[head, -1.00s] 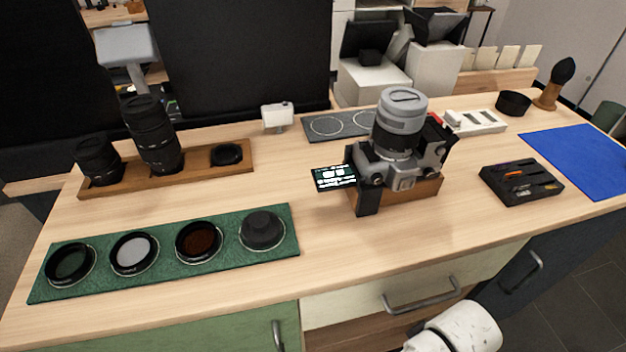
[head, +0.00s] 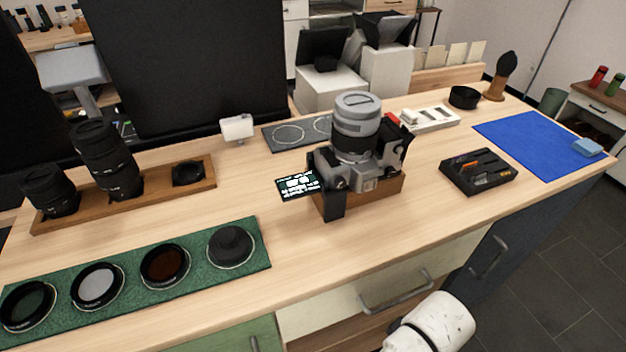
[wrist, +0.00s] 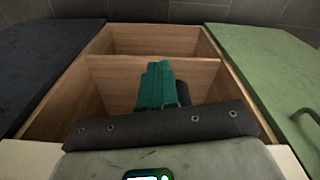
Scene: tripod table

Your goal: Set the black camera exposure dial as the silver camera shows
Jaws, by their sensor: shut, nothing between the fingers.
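A silver camera (head: 362,176) with a large grey lens (head: 355,115) pointing up stands on a wooden block (head: 390,190) at mid-table in the head view. A black camera-like body (head: 392,148) is close against its right side. I cannot tell whether it is a separate camera. A lit screen (head: 297,187) sticks out at the left, its text too small to read. No exposure dial or setting can be made out. My gripper (wrist: 157,85) shows in the wrist view as teal fingers, shut and empty, in front of the cabinet and away from the cameras. The head view does not show it.
A green mat (head: 205,285) holds several round filters at the left. A wooden tray (head: 130,205) holds lenses. A black organizer (head: 478,172) and blue mat (head: 540,140) lie right. The wrist view shows a wooden compartment (wrist: 75,95) between dark and green fronts. Bare table lies before the cameras.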

